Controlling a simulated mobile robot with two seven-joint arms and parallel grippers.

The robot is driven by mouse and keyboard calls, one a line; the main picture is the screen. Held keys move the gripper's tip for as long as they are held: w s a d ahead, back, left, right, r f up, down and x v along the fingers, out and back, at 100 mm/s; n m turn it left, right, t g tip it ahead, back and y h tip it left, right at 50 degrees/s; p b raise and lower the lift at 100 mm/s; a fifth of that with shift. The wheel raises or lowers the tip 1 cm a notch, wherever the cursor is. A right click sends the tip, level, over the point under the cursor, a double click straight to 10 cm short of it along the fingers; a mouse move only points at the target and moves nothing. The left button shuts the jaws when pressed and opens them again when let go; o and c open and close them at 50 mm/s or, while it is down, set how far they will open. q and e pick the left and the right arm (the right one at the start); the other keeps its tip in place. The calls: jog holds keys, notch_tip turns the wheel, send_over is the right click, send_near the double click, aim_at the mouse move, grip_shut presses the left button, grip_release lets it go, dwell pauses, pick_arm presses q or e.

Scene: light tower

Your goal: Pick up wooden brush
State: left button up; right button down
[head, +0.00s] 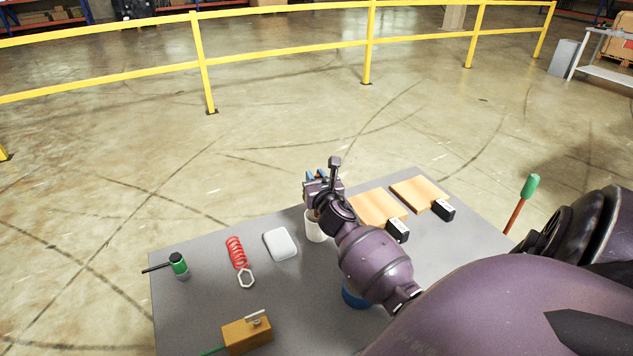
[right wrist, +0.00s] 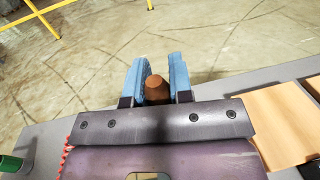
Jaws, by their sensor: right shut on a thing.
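My right gripper (head: 316,175) is over the far part of the grey table, at the white cup. Its blue fingers are shut on the wooden brush (right wrist: 157,90), whose brown rounded end shows between them in the right wrist view. In the head view the gripper and wrist hide most of the brush. A white cup (head: 314,231) stands on the table directly below the gripper, with a bit of brown at its mouth. I cannot tell whether the brush is still inside the cup. My left gripper is not in view.
The grey table (head: 190,310) also holds a green-capped tool (head: 178,264), a red coil (head: 237,254), a white box (head: 280,244), a wooden block (head: 247,336), two wooden boards (head: 378,207) and a blue object (head: 354,298) partly behind my arm. Yellow railing (head: 290,66) stands beyond.

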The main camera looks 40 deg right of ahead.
notch_tip(320, 180, up, 19)
jog(key=p, duration=0.5)
jog(key=shift+f, duration=0.15)
